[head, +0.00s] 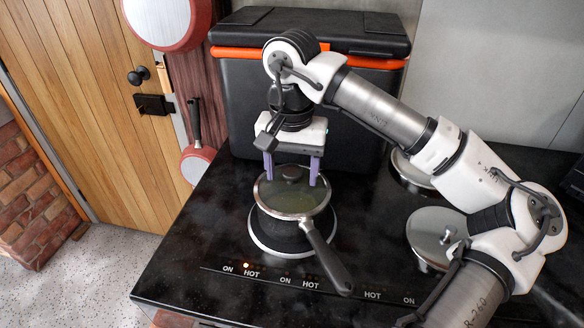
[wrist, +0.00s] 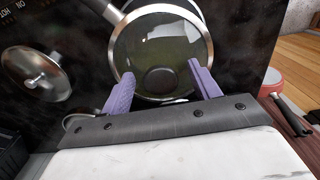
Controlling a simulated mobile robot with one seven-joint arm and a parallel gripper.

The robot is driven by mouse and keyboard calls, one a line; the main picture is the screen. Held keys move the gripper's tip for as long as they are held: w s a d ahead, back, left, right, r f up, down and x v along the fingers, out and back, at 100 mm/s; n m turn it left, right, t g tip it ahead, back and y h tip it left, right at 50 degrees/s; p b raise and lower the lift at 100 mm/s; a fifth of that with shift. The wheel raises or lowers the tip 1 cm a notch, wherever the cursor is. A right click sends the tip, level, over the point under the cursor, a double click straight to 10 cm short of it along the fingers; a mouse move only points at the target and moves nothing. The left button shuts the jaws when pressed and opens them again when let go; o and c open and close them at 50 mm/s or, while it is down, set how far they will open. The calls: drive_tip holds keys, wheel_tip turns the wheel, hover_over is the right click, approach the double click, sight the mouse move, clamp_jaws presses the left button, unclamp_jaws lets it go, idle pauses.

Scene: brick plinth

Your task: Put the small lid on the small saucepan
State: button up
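The small saucepan (head: 308,236) stands on a round hob plate at the front left, its dark handle pointing to the lower right. A round, greenish see-through surface with a steel rim, apparently a glass lid (head: 291,198), covers its top; it also shows in the wrist view (wrist: 140,40). A dark round knob (wrist: 160,78) shows toward its back side. I cannot tell whether the lid sits level. My gripper (head: 292,180) points down over the back of the pan. Its purple fingers (wrist: 160,85) are wide apart, one either side of the knob, with no visible contact.
A steel lid-like disc with a knob (head: 437,235) lies on the right of the hob, with another round steel piece (head: 410,170) behind, partly hidden by my arm. A black box with an orange band (head: 235,85) stands close behind my gripper. Red pans hang at left.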

wheel_tip(320, 180, up, 14)
drive_tip(key=b, duration=0.1)
idle(0.6)
drive_tip(key=shift+s+f, duration=0.1)
drive_tip(key=shift+f, duration=0.1)
